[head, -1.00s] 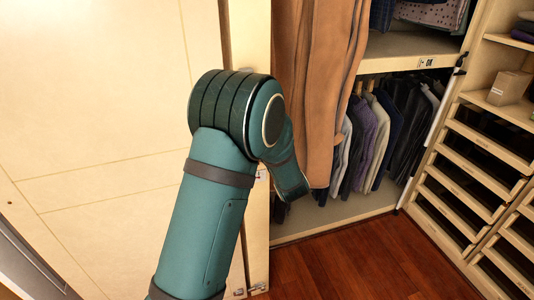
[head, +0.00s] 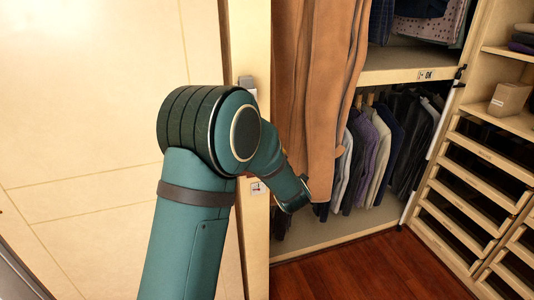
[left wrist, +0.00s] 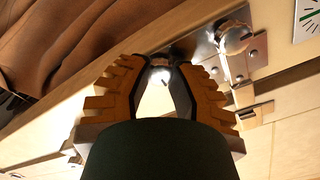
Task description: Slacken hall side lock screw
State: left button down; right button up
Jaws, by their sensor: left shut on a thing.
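My left arm reaches in from the bottom of the head view, bent at the elbow, with its end by the door edge. The fingers are hidden there. In the left wrist view, my left gripper (left wrist: 160,66) has its two ridged fingers closed around a small shiny round metal part, which looks like the lock screw (left wrist: 160,74). How far it is turned cannot be told. Beside it is a metal fitting with a round knob (left wrist: 235,38) and a screwed plate (left wrist: 256,50). My right gripper is in neither view.
A pale door panel (head: 100,90) fills the left of the head view. A brown garment (head: 315,90) hangs just right of the door edge. Hanging clothes (head: 375,150) and drawers (head: 470,185) stand beyond. Wooden floor (head: 370,270) is clear at lower right.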

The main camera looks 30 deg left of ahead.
pick_arm(q)
jog(key=c, duration=0.7)
grip_release()
jog(key=shift+c, duration=0.2)
jog(key=shift+d, duration=0.1)
jog(key=v, duration=1.1)
jog(key=shift+s+d, duration=0.25)
jog(key=shift+s, duration=0.1)
